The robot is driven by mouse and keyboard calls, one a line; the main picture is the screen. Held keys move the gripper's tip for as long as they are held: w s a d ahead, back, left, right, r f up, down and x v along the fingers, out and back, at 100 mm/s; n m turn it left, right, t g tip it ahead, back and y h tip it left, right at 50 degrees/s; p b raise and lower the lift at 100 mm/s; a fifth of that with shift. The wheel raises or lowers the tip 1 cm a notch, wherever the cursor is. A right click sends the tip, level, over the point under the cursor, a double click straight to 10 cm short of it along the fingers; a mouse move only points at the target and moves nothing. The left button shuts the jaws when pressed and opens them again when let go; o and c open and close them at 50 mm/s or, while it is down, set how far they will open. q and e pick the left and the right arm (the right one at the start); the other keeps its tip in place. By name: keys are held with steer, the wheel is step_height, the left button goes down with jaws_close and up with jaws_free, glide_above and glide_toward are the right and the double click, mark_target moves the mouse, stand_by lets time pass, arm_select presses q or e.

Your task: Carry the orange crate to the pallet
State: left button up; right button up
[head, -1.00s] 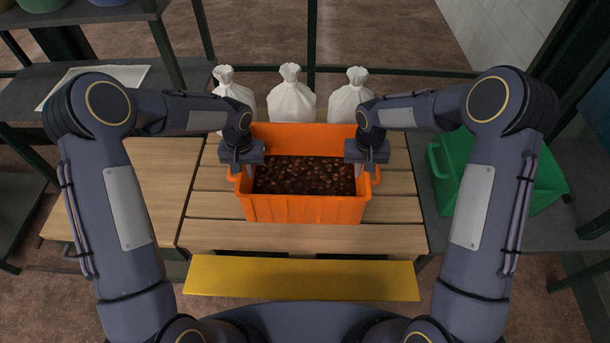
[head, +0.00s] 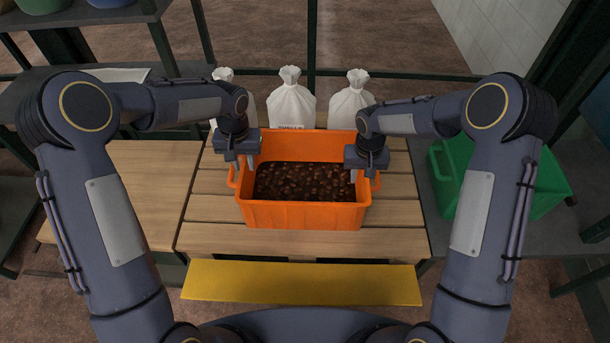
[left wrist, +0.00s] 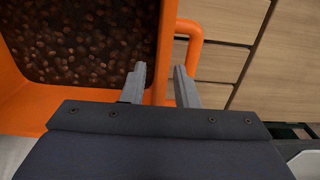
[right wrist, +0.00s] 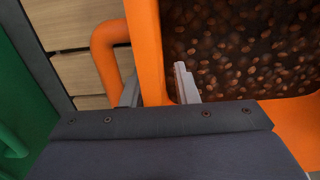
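The orange crate (head: 305,215), full of dark brown beans (head: 305,182), sits upright on the slatted wooden pallet (head: 300,241). My left gripper (head: 240,166) is open at the crate's left rim. In the left wrist view its fingers (left wrist: 160,75) stand apart on either side of the crate wall, near the orange handle (left wrist: 190,38). My right gripper (head: 360,175) is at the right rim. In the right wrist view its fingers (right wrist: 158,85) are also spread either side of the wall, beside the other handle (right wrist: 105,50). The crate's underside is hidden.
Several white tied sacks (head: 290,103) stand behind the crate. A green crate (head: 535,185) is on a dark surface at right. A yellow strip (head: 300,283) lies along the front. A bare wooden surface (head: 130,190) is at left; a dark shelf (head: 30,100) stands beyond it.

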arm_select(q)
step_height(320, 180, up, 5)
steer(key=shift+r, duration=0.35)
arm_select(e)
steer(key=shift+r, duration=0.1)
step_height(320, 180, up, 10)
steer(key=shift+r, duration=0.9)
